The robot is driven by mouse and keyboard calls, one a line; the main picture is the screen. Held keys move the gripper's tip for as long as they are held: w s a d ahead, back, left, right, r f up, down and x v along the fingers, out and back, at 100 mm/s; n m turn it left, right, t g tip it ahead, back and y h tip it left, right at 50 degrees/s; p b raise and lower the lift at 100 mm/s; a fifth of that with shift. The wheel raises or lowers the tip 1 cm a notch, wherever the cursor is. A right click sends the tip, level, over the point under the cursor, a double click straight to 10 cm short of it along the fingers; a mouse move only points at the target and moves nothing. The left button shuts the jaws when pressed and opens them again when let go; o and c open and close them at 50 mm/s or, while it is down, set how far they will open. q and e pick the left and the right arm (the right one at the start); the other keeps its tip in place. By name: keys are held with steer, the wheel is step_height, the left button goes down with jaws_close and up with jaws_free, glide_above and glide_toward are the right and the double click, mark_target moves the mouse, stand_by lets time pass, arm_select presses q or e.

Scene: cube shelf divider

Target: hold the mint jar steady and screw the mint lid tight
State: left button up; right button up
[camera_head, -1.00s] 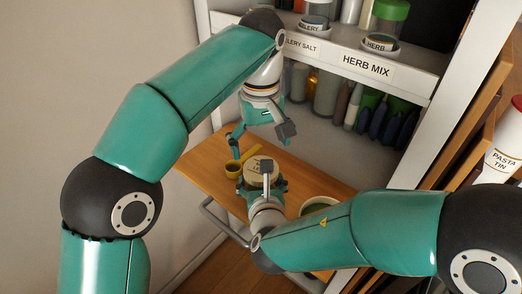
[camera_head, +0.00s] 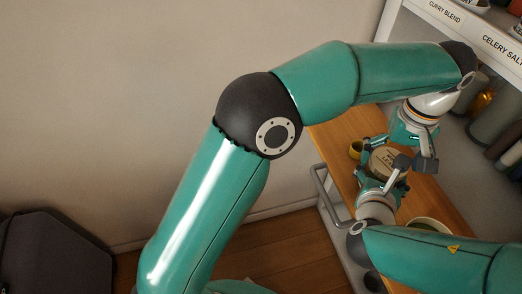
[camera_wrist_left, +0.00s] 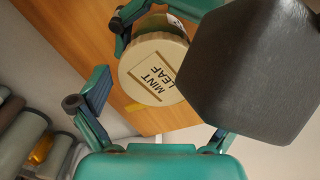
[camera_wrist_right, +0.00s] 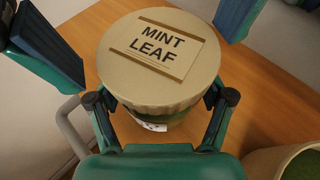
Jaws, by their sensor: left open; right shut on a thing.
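The mint lid (camera_wrist_right: 160,60) is a round beige disc labelled MINT LEAF, lying on top of the mint jar (camera_wrist_right: 155,121). The jar shows only as a dark green strip under the lid; its lower part is hidden. The lid also shows in the left wrist view (camera_wrist_left: 155,68) and head view (camera_head: 390,161). My right gripper (camera_wrist_right: 160,103) is shut on the jar below the lid. My left gripper (camera_head: 402,146) is open above the jar, with its fingers on either side of the lid. I cannot tell whether they touch it.
The jar stands over a wooden worktop (camera_head: 340,140) with a metal rail (camera_head: 322,190) along its edge. A bowl (camera_head: 428,222) with green contents is close to my right arm. A white shelf (camera_head: 480,35) with containers rises at the right.

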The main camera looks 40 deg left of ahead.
arm_select(q)
steer(key=n, duration=0.7)
steer(key=shift+r, duration=0.2)
arm_select(e)
steer(key=shift+f, duration=0.1)
arm_select(q)
steer(key=m, duration=1)
steer(key=shift+m, duration=0.3)
steer(key=m, duration=1.2)
steer(key=n, duration=0.5)
steer(key=shift+n, duration=0.4)
steer(key=n, duration=1.5)
steer(key=shift+n, duration=0.5)
step_height(320, 180, up, 9)
steer(key=shift+d+f, duration=0.1)
steer(key=shift+f, duration=0.1)
steer(key=shift+a+r, duration=0.15)
steer(key=shift+a, duration=0.2)
steer(key=s+a+f+g+h, duration=0.15)
steer(key=a+f, duration=0.35)
steer(key=a, duration=0.8)
steer(key=s+a+f+n+h, duration=0.2)
steer(key=s+a+f+h, duration=0.1)
steer(key=s+a+f, duration=0.5)
steer(key=shift+s+a, duration=1.1)
steer(key=shift+s, duration=0.7)
